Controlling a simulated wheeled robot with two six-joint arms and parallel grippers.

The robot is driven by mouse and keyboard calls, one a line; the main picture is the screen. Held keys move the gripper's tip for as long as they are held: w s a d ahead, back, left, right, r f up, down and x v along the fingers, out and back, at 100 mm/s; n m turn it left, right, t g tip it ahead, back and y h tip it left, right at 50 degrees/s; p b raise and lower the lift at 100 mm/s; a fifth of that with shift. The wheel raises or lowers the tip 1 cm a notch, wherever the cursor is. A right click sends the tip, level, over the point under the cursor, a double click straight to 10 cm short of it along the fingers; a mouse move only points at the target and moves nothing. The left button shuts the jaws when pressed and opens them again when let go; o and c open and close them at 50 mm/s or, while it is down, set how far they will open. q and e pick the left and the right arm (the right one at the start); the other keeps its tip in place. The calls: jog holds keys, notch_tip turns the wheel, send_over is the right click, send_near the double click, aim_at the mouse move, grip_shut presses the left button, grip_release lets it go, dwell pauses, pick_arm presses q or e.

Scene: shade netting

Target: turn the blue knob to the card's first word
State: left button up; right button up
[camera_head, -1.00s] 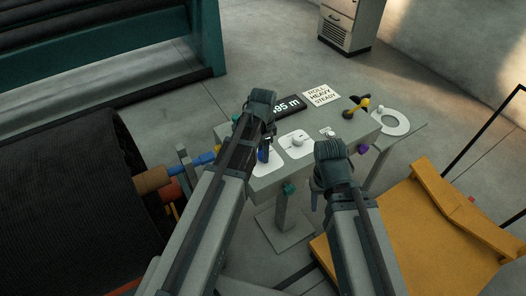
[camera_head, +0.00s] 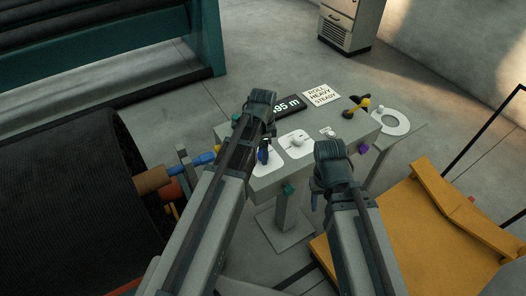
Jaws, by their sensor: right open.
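The card (camera_head: 321,96) lies at the back of the grey console and reads ROLL, HEAVY, STEADY, so its first word is ROLL. The blue knob (camera_head: 264,156) shows only in part, on a white plate at the console's left side. My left gripper (camera_head: 265,142) is over the knob, and its wrist and arm hide the fingertips, so its grip cannot be made out. The plate's markings are mostly covered. My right gripper (camera_head: 315,198) is open at the console's front edge, away from the blue knob.
The console (camera_head: 268,182) also carries a white knob (camera_head: 297,142) on its own plate, a black length display (camera_head: 289,106) and a yellow-and-black lever (camera_head: 357,106). A dark netting roll (camera_head: 70,200) lies left. A yellow platform (camera_head: 425,225) stands right.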

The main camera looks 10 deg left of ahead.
pick_arm(q)
jog(key=shift+o, duration=1.1)
notch_tip(320, 180, up, 14)
jog(key=p, duration=1.4)
jog(key=shift+f, duration=0.1)
jog(key=s+d+f+n+b, duration=0.4)
jog(key=s+d+f+b, duration=0.1)
jog(key=s, duration=0.2)
jog(key=s+d+f+n+y+b, duration=0.1)
jog(key=s+d+f+n+b, duration=0.4)
jog(key=s, duration=0.2)
jog(key=shift+s, duration=0.4)
